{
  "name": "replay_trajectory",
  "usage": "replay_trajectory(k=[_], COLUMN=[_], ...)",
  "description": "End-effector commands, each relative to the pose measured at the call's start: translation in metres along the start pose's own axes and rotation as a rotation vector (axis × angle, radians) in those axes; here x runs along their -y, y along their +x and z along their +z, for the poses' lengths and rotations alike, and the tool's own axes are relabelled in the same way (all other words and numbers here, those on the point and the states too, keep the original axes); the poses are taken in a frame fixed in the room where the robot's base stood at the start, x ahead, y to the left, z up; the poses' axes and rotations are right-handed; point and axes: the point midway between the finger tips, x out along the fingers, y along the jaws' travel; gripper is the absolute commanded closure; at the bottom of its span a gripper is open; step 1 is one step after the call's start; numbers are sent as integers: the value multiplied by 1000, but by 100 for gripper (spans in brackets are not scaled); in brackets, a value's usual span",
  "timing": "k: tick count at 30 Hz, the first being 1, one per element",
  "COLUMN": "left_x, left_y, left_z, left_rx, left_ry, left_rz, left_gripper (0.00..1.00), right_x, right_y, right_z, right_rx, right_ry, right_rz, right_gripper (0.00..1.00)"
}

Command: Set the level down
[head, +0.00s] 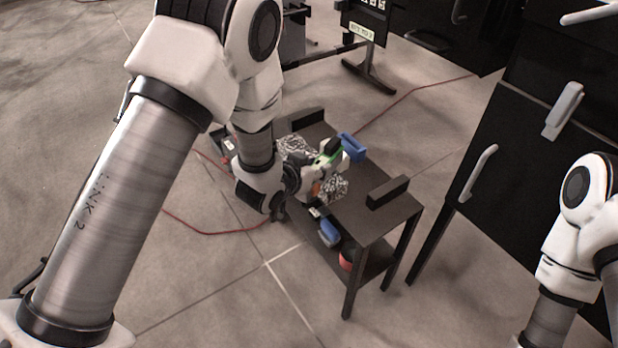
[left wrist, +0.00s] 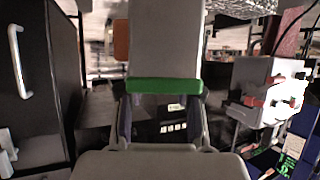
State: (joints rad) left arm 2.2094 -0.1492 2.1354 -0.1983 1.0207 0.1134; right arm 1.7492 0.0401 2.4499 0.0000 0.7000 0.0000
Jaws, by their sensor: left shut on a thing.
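My left gripper (head: 338,154) is over the dark cart, near its far edge. A blue piece (head: 352,147) shows at its fingertips, and I take it to be the level. The gripper is shut on it, and the piece looks raised above the cart top, though the gap under it is hard to judge. In the left wrist view, my gripper's two dark fingers (left wrist: 163,122) stand apart below a green band. The level's outline is not clear there. My right arm shows at the right edge, but its gripper is out of view.
The dark cart (head: 372,222) has raised end bars (head: 388,191) and crumpled silvery items (head: 297,147) on top. A blue item (head: 329,233) and a red item (head: 347,258) lie on its lower shelf. Black cabinets (head: 520,130) stand right. A red cable (head: 415,90) crosses the floor.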

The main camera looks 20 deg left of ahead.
Motion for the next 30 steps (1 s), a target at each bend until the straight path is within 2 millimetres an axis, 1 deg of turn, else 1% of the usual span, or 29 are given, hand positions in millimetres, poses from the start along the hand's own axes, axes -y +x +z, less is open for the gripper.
replay_trajectory(k=[1,3,5,15,18,21,23,27,30], left_x=[1,6,16,97,114,121,122,121,121], left_y=[4,9,16,81,96,103,107,118,119], left_z=[4,1,-2,-27,-32,-33,-26,-5,-4], left_rx=[-3,-3,-5,-6,-4,-1,1,1,-2], left_ry=[0,-1,-3,0,2,3,3,1,1], left_rz=[1,3,1,0,1,2,3,3,2], left_gripper=[100,100,100,100,100,100,100,100,100], right_x=[0,0,0,0,0,0,0,0,0], right_y=[7,6,6,12,13,14,16,21,20], right_z=[0,0,0,0,0,0,0,0,0], right_rx=[-1,-1,-1,-1,-1,-1,-1,-1,-1], right_ry=[0,0,0,0,0,0,0,0,0], right_rz=[0,0,0,0,0,0,0,0,0], right_gripper=[24,24,24,24,24,24,24,24,24])
